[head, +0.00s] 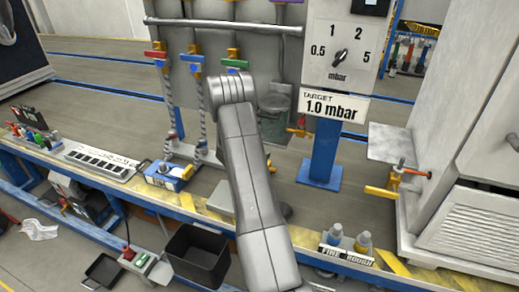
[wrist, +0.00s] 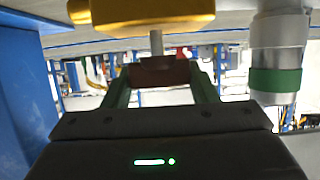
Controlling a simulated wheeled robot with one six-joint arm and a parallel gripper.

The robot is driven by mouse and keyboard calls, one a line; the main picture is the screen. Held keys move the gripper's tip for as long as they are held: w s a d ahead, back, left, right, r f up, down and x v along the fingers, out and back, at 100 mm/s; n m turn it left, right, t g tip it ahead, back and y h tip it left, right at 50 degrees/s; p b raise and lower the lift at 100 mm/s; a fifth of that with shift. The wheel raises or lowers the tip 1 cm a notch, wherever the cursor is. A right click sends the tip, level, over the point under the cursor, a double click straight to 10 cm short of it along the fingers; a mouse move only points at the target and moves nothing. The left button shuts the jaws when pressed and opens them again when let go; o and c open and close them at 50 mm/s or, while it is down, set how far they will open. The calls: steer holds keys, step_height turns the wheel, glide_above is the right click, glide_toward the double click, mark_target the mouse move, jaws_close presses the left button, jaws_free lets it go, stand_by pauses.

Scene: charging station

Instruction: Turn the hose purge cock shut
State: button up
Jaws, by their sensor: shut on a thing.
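The hose purge cock shows in the wrist view as a yellow body (wrist: 150,14) with a short metal stem below it and a dark red handle (wrist: 165,75). My gripper (wrist: 160,84) has its two green fingers on either side of this handle and is shut on it. In the head view, my arm hides most of the gripper. An orange-and-red cock (head: 299,130) shows just right of my arm, beside the blue post. The exact angle of the handle is hard to tell.
A blue post (head: 325,152) stands right of the cock, below the mbar dial panel (head: 342,40). A pipe with a green band (wrist: 275,80) is close on the right in the wrist view. Hoses with red, blue and green handles hang left of my arm.

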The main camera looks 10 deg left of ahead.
stand_by(0.3)
steer(key=o, duration=1)
steer(key=shift+r, duration=0.1)
steer(key=v, duration=1.3)
steer(key=shift+s+a+r+p, duration=0.1)
steer(key=shift+s+a+p, duration=0.1)
steer(key=shift+s+p, duration=0.15)
steer(key=shift+w, duration=0.1)
